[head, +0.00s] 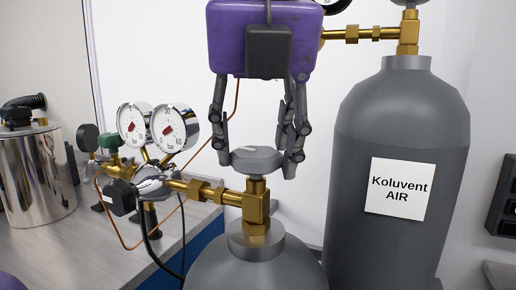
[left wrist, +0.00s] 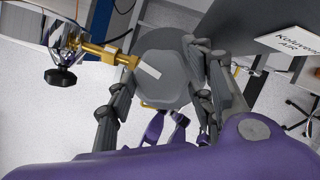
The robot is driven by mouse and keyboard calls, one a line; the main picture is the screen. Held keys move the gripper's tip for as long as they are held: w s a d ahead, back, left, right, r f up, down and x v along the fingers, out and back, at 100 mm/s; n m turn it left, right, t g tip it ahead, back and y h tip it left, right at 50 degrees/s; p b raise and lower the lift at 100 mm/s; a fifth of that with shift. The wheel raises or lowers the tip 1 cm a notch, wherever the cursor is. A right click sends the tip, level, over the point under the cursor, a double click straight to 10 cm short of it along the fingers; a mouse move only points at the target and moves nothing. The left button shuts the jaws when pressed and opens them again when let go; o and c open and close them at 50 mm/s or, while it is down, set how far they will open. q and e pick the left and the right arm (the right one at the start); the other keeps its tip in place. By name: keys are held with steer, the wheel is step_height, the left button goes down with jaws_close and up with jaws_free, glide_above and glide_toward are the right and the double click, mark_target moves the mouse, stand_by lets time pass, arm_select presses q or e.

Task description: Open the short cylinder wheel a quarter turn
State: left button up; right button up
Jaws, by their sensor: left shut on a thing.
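The short cylinder's wheel (head: 257,160) is a grey, flat knob on top of the brass valve (head: 256,205), above the short grey cylinder (head: 255,268). My left gripper (head: 258,158) comes from above, its purple body over the wheel and its fingers pointing down. The fingers are shut on the wheel, one on each side. In the left wrist view the wheel (left wrist: 172,88) lies between the two grey fingers, with a pale strip at its upper left. My right gripper is not in view.
A tall grey cylinder (head: 399,145) labelled Koluvent AIR stands close at right. A regulator with two white gauges (head: 172,128) joins the brass valve at left. A shiny metal drum (head: 38,180) stands on the bench (head: 62,248) further left, and thin copper tubing runs nearby.

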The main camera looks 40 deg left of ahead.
arm_select(q)
steer(key=shift+n+g+y, duration=0.3)
steer(key=shift+n+g, duration=0.1)
steer(key=shift+n, duration=0.8)
steer(key=shift+n+b, duration=0.3)
steer(key=o, duration=1.1)
steer(key=v, duration=0.7)
steer(key=shift+r, duration=0.3)
steer(key=shift+d, duration=0.1)
